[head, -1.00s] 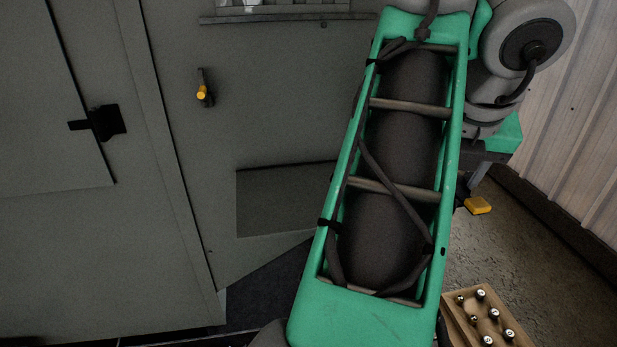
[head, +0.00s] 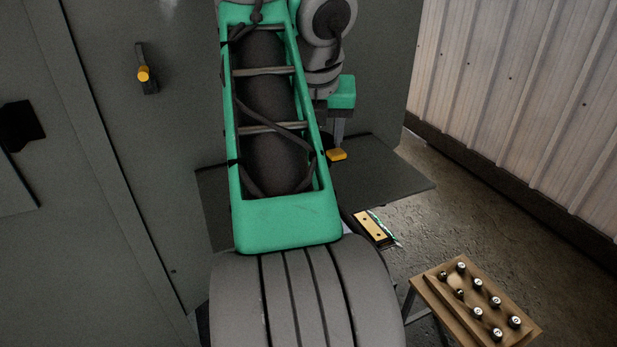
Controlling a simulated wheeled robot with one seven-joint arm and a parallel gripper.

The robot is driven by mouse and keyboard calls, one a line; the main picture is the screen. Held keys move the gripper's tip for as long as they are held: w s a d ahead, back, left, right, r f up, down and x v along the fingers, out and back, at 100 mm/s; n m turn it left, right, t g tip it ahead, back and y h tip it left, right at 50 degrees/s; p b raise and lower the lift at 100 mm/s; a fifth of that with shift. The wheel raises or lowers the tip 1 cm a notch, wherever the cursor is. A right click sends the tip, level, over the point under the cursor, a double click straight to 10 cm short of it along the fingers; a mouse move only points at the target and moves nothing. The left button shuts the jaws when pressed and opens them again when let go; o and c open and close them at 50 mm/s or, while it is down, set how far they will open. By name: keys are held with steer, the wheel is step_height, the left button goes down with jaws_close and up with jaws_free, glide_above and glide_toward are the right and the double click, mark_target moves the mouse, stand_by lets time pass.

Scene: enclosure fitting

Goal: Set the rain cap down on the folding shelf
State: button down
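My gripper (head: 338,146) points down at the end of my green and grey arm. A small yellow wedge-shaped piece, which I take to be the rain cap (head: 338,155), sits at its fingertips, and the fingers look shut on it. The folding shelf (head: 388,180) is a dark grey flat panel standing out from the grey cabinet. The cap appears over the shelf, near its back part; I cannot tell whether it touches the surface. My arm hides the middle of the shelf; its left part shows beside the arm.
A tan plate with green edging (head: 373,227) lies below the shelf's front edge. A wooden stand with several knobs (head: 470,290) is at lower right. A corrugated wall (head: 520,90) bounds the right. The shelf's right part is clear.

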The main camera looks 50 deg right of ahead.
steer(key=f+b, duration=0.1)
steer(key=w+f+b, duration=0.1)
steer(key=f, duration=0.1)
steer(key=w+f+b, duration=0.1)
steer(key=f+b, duration=0.1)
steer(key=shift+d+f, duration=0.15)
steer(key=shift+f, duration=0.1)
steer(key=shift+r, duration=0.2)
steer(key=shift+f, duration=0.1)
steer(key=c, duration=1)
jaws_free()
steer(key=shift+f, duration=0.1)
steer(key=o, duration=0.4)
steer(key=shift+o, duration=0.2)
steer(key=shift+s, duration=0.1)
steer(key=shift+r+p, duration=0.35)
steer(key=shift+p, duration=0.05)
steer(key=p+v, duration=1)
steer(key=v, duration=0.1)
steer(key=shift+s+a+r, duration=0.15)
steer(key=shift+a+r, duration=0.1)
